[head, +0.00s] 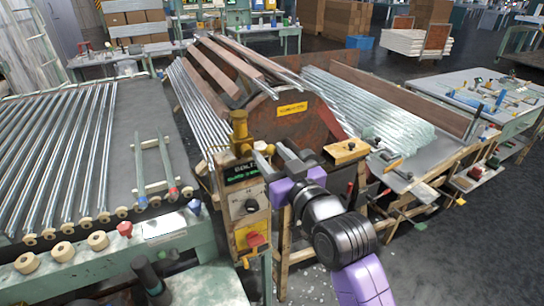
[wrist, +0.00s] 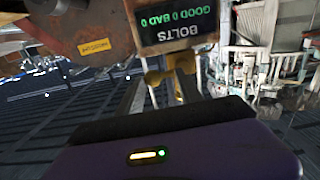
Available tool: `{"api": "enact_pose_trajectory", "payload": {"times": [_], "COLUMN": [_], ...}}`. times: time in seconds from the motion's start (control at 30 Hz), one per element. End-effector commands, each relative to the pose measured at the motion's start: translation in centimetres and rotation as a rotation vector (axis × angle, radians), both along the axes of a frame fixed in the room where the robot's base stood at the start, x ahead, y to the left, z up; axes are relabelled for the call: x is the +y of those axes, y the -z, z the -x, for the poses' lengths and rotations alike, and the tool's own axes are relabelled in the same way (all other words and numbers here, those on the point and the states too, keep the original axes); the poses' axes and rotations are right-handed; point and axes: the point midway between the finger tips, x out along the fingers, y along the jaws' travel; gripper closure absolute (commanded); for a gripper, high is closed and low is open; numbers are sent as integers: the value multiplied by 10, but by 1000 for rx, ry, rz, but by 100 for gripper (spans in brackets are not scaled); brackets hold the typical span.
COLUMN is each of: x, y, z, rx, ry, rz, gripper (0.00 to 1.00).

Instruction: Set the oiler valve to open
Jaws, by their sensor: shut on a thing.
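The oiler is a brass-yellow fitting (head: 239,132) standing on top of a control post beside the rusty machine. In the wrist view, which is upside down, its yellow body (wrist: 180,62) shows just beyond the fingers. My gripper (head: 268,158) has reached the oiler from the right, and its fingers are shut on a small yellow part at the oiler's side, the valve handle. The fingers and purple gripper body hide part of the handle. I cannot tell the valve's position from its angle.
Just below the oiler is a display (head: 241,171) reading "BOLTS", above a black knob and a red button (head: 255,240) on the same post. The rusty machine (head: 290,125) stands close behind.

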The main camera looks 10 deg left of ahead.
Motion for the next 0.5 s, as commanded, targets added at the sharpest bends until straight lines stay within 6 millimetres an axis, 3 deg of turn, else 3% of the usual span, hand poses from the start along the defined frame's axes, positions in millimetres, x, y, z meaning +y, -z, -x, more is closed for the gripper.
{"api": "enact_pose_trajectory", "payload": {"times": [0.5], "x": [-5], "y": [-14], "z": [-2], "rx": [-212], "ry": [18], "rz": [307], "gripper": [98]}}
